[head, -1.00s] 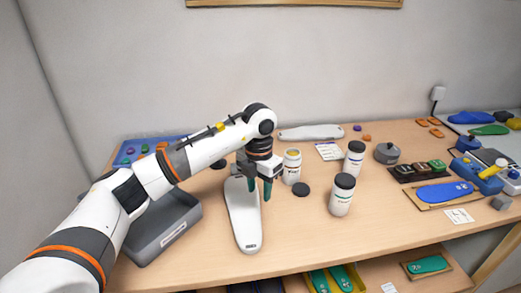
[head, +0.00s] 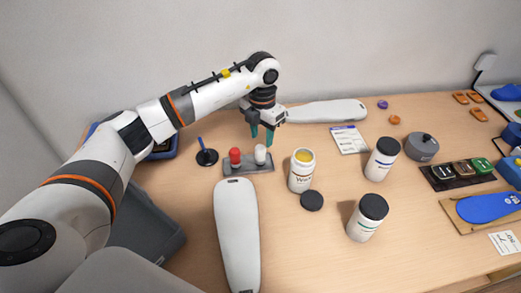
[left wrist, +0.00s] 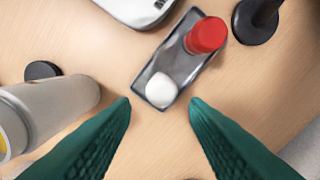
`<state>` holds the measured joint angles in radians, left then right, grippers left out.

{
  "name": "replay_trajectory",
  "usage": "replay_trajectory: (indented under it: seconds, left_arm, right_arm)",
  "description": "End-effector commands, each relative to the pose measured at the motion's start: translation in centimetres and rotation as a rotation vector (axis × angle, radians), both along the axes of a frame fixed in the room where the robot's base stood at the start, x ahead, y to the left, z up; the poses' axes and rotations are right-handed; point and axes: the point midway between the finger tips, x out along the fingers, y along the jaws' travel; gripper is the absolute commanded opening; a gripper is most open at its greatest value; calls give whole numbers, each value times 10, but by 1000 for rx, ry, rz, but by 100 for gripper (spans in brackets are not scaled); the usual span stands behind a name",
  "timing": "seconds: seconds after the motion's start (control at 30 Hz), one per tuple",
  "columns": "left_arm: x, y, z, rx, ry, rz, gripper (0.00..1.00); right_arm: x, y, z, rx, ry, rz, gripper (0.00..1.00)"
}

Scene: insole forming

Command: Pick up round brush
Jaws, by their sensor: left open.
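I cannot tell for sure which thing is the round brush. A small grey tray (head: 250,168) holds a red-topped piece (head: 235,156) and a white-topped piece (head: 260,154), both upright. In the left wrist view the white-topped piece (left wrist: 161,90) lies just ahead of the gap between my fingertips, and the red-topped piece (left wrist: 207,36) stands beyond it. My left gripper (head: 261,140) points down above the tray's white end, with teal fingers (left wrist: 158,104) open and empty. My right gripper is not in view.
An open wax jar (head: 301,171) and its black lid (head: 312,201) stand right of the tray. A long white device (head: 238,235) lies in front. Dark-lidded jars (head: 367,217) stand further right.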

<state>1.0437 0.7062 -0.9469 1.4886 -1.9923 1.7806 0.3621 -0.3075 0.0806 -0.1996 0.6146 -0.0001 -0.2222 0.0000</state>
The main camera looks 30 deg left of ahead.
Motion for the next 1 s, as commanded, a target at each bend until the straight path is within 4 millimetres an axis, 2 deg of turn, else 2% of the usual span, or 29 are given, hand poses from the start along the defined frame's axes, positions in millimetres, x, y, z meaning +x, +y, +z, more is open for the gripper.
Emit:
replay_trajectory:
  seconds: [0.1, 0.37, 0.53, 0.63, 0.93, 0.97, 1.0]
  left_arm:
    - [-1, 0, -18, 1, 4, 1, 41]
    - [-2, 1, -39, 1, 3, 0, 41]
    - [-7, 4, -64, 0, 5, 0, 41]
    - [-6, 3, -78, 0, 3, 1, 41]
    - [-5, 4, -85, 1, -1, 0, 41]
    - [-5, 4, -85, 1, -1, 0, 39]
    - [-5, 4, -85, 1, -1, 0, 33]
  right_arm:
    - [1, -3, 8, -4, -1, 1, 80]
    - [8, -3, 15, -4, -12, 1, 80]
    - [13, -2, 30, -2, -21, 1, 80]
    - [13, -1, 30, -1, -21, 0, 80]
    - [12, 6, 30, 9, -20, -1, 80]
    - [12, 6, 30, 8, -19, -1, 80]
    - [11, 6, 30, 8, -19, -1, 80]
